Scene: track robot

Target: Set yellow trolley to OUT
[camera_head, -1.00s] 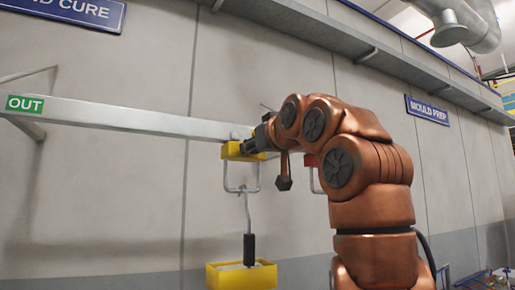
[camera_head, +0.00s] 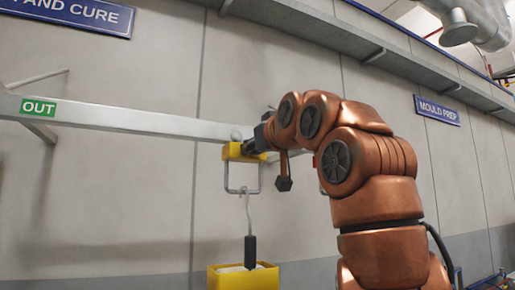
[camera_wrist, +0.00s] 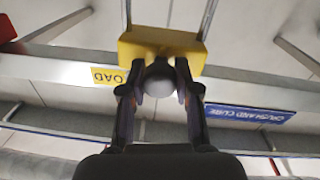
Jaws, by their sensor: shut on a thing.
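The yellow trolley (camera_head: 233,152) hangs on the pale overhead rail (camera_head: 140,122), to the right of the green OUT label (camera_head: 38,108). A clear stretch of rail lies between them. A wire frame and hook hang below the trolley, with a yellow box (camera_head: 243,278) at the bottom, cut by the picture edge. My gripper (camera_head: 250,146) is at the trolley's upper right side. In the wrist view, the fingers (camera_wrist: 160,80) are closed around a round grey knob on the yellow trolley (camera_wrist: 135,45).
A yellow LOAD label (camera_wrist: 108,76) is on the rail in the wrist view. A red thing (camera_wrist: 7,28) shows at that view's left edge. Blue signs MOULD PREP (camera_head: 437,110) and one ending AND CURE (camera_head: 75,14) are on the wall. A ledge (camera_head: 300,35) runs above.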

